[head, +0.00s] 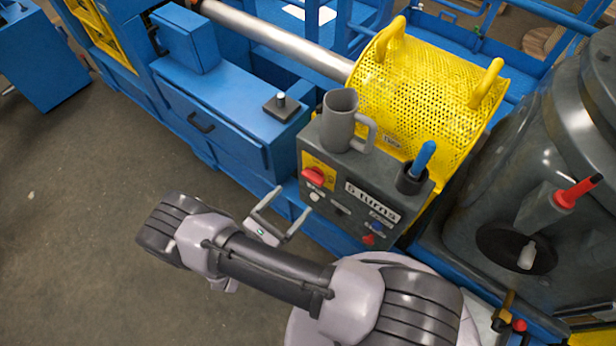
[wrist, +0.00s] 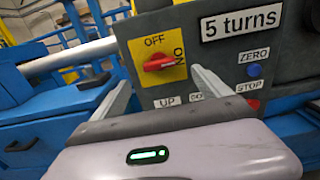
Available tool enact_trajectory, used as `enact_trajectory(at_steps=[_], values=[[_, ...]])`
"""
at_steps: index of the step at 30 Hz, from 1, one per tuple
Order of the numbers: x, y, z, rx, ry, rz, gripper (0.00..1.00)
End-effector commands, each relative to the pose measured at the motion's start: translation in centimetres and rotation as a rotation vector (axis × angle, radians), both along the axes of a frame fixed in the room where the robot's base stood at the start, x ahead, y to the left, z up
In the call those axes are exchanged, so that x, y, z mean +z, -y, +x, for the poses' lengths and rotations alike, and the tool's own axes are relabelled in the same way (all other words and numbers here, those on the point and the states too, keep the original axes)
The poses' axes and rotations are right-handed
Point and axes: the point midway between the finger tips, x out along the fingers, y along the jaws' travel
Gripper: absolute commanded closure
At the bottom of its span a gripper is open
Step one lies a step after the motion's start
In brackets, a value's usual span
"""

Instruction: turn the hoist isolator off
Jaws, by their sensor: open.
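The isolator is a red rotary handle (wrist: 160,63) on a yellow plate (wrist: 137,50) marked OFF at the top and ON at the right. The handle lies about level, towards ON. In the head view the red handle (head: 314,176) is at the upper left of the grey panel's front. My gripper (head: 292,201) is open and empty, in front of the panel and just lower left of the handle. In the wrist view my gripper's fingers (wrist: 158,82) stand either side of the handle, apart from it. Whether the fingertips reach its depth I cannot tell.
The grey panel (head: 345,205) carries a "5 turns" sign (wrist: 242,23) and UP, ZERO and STOP labels. A grey mug (head: 340,118) and a blue-handled tool (head: 424,157) in a holder stand on top. A yellow mesh guard (head: 425,95) is behind. Floor at left is clear.

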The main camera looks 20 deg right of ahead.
Motion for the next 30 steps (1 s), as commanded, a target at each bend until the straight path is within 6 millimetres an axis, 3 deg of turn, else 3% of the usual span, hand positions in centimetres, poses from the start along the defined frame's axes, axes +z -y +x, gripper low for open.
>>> enact_trajectory(at_steps=[3,9,15,22,30], values=[[-0.2,3.1,2.0,-0.007,-0.002,-0.001,0.13],[-0.1,6.3,4.4,-0.005,0.001,0.001,0.13],[0.0,7.5,5.3,-0.002,-0.001,0.001,0.13],[0.0,7.5,5.4,-0.002,0.000,0.001,0.13],[0.0,7.5,5.4,-0.002,0.000,0.001,0.66]])
